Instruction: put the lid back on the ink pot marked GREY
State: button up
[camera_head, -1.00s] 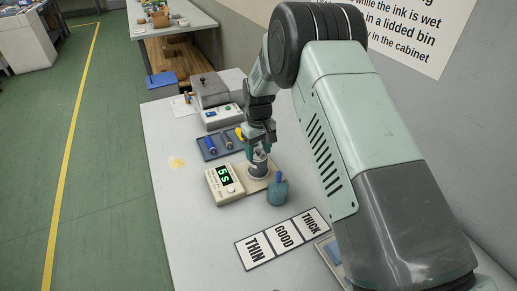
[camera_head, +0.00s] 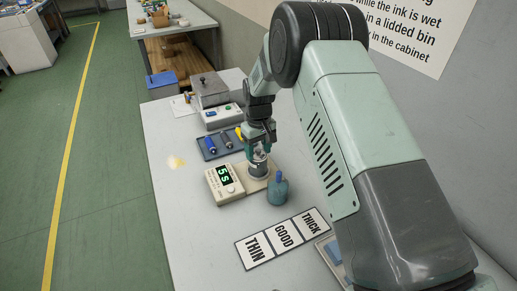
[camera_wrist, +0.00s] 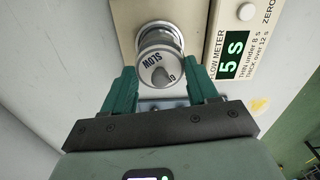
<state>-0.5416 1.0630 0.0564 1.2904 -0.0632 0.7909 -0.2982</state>
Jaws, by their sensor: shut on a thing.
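My gripper (camera_head: 259,146) points down at the beige stand beside the flow meter. In the wrist view my gripper (camera_wrist: 160,78) has its green fingers shut on a grey round knob (camera_wrist: 157,66) lettered SLOW, which sits over a silvery cylinder (camera_wrist: 157,35). In the head view the cylinder (camera_head: 258,171) stands upright on the beige base, partly hidden by my fingers. I can read no GREY marking in either view. I cannot tell an ink pot or its lid for certain.
The flow meter (camera_head: 224,184) reads 5 S, left of my gripper. A card marked THIN, GOOD, THICK (camera_head: 283,239) lies in front. A dark tray (camera_head: 220,153), a switch box (camera_head: 221,118) and a grey box (camera_head: 210,97) stand behind.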

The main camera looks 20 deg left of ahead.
jog(key=shift+f, duration=0.1)
dwell(0.7)
jog(key=o, duration=1.3)
jog(key=shift+r, duration=3.5)
grip_shut()
